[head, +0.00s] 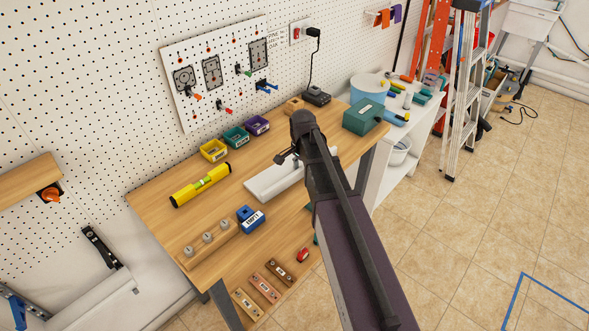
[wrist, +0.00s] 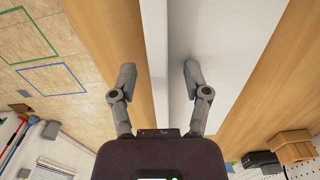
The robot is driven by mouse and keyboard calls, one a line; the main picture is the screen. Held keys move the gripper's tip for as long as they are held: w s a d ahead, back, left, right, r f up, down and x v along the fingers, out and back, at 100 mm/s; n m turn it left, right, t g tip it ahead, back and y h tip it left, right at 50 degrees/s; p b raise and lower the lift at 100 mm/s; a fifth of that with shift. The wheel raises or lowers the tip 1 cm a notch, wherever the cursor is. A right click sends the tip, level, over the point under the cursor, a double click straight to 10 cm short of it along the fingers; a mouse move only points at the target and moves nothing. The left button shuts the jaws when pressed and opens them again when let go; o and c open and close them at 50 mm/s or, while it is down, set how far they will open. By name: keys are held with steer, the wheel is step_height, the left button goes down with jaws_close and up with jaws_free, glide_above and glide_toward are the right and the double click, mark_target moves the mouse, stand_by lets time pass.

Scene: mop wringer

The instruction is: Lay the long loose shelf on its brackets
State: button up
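A long white board with a raised edge, which looks like the loose shelf (head: 272,182), lies on the wooden workbench. My arm hides part of it in the head view. In the wrist view the white board (wrist: 225,45) runs away from me beneath my gripper (wrist: 159,76). The gripper is open. Its left finger is over bare wood and its right finger over the white surface, with the raised edge between them; I cannot tell how far above the board they are. A dark bracket-like piece (head: 101,247) is at the lower left wall; I cannot tell whether it is a shelf bracket.
The workbench (head: 150,207) also bears a yellow level (head: 200,185), coloured bins (head: 236,138), a blue block (head: 250,219) and a green box (head: 364,117). A wooden ledge (head: 28,180) is on the left wall. Ladders (head: 462,80) stand at right. Tiled floor (head: 440,240) is open at lower right.

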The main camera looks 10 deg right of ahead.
jaws_close()
steer(key=shift+r, duration=0.15)
step_height(320, 180, up, 3)
steer(key=p, duration=0.3)
steer(key=shift+f, duration=0.2)
steer(key=s+d+r+p, duration=0.2)
steer(key=s, duration=1.4)
stand_by(0.8)
